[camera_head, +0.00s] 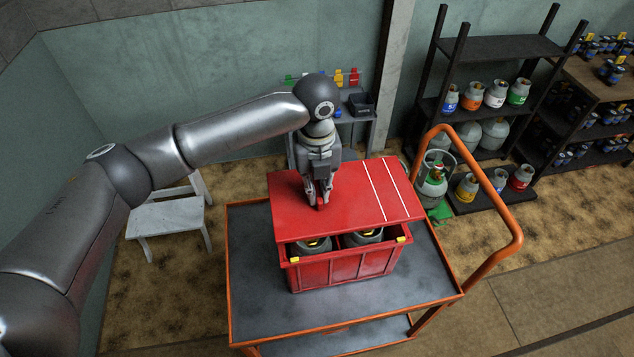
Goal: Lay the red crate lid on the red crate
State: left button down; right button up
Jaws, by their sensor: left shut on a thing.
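The red crate (345,268) stands on the grey top of an orange-framed cart. I cannot tell whether the lid touches the crate rim. My left gripper (320,203) points down and is shut on the lid at a small red grip near the lid's middle. My right gripper is not in view.
The cart (255,290) has free top around the crate and an orange handle (505,205) rising at its right. A white stool (167,217) stands at the left. A dark shelf (500,47) with several gas bottles stands at the back right.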

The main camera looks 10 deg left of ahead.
pick_arm(q)
jog(key=shift+f+b, duration=2.45)
jog(key=shift+b, duration=0.05)
jog(key=shift+f, duration=1.35)
jog(key=shift+r+p, duration=0.15)
jog(key=shift+p, duration=0.45)
jog(key=shift+f, duration=0.3)
jog(key=shift+f+p, duration=0.15)
jog(key=shift+p, duration=0.4)
jog(key=c, duration=1.4)
grip_release()
